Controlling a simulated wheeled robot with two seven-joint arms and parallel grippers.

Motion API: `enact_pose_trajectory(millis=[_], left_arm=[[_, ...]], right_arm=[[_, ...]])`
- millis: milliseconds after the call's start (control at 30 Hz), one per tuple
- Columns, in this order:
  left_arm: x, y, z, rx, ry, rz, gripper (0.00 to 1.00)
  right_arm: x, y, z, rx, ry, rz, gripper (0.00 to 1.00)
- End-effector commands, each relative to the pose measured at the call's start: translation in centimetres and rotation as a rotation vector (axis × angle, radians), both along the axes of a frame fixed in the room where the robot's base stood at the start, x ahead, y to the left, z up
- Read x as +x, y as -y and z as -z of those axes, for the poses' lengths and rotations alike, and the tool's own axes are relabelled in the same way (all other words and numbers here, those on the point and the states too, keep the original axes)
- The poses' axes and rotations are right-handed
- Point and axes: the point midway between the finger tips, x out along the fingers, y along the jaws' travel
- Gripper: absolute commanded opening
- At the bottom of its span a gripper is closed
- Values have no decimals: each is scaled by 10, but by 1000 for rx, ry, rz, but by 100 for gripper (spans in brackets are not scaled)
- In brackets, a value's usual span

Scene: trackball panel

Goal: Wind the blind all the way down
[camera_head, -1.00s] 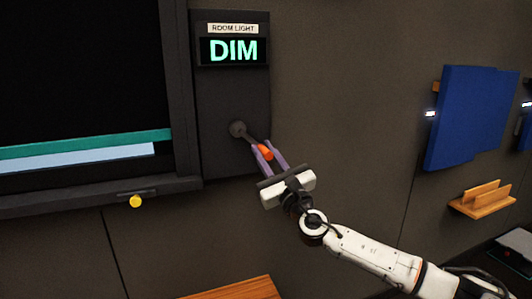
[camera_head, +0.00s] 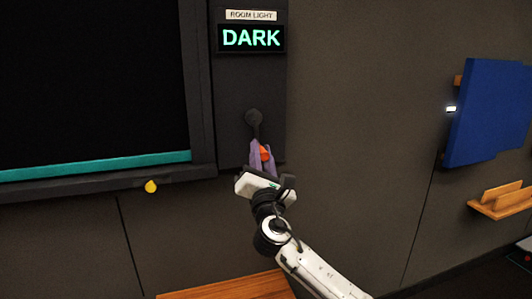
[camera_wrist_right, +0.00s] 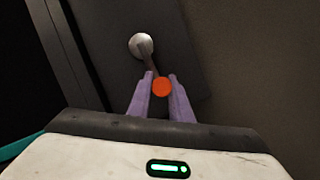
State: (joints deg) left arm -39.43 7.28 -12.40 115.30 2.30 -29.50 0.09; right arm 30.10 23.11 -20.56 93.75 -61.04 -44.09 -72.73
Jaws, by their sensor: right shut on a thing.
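The dark blind (camera_head: 85,80) fills the window frame on the left in the head view. Its teal bottom bar (camera_head: 95,167) lies along the sill, with no pale strip showing below it. A crank with a grey hub (camera_head: 253,117) sits on the dark panel and its arm points down. My right gripper (camera_head: 261,152) is shut on the crank's orange knob (camera_head: 265,154). In the right wrist view the knob (camera_wrist_right: 162,87) shows between the two purple fingers, below the round hub (camera_wrist_right: 141,45). My left gripper is out of view.
A display reading DARK (camera_head: 251,38) sits under the ROOM LIGHT label. A blue panel (camera_head: 490,112) and a wooden holder (camera_head: 503,201) are on the right. A wooden surface (camera_head: 225,286) is below. The wall between is bare.

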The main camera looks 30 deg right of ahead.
Motion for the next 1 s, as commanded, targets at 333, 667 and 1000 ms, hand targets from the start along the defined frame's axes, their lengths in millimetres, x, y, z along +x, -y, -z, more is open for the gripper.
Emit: enact_pose_trajectory(millis=[333,667,1000], left_arm=[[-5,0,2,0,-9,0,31],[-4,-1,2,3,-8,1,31],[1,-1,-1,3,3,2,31]], right_arm=[[1,0,-6,82,30,11,0],[1,-1,-7,85,31,10,0],[1,-3,-4,81,26,5,37]])
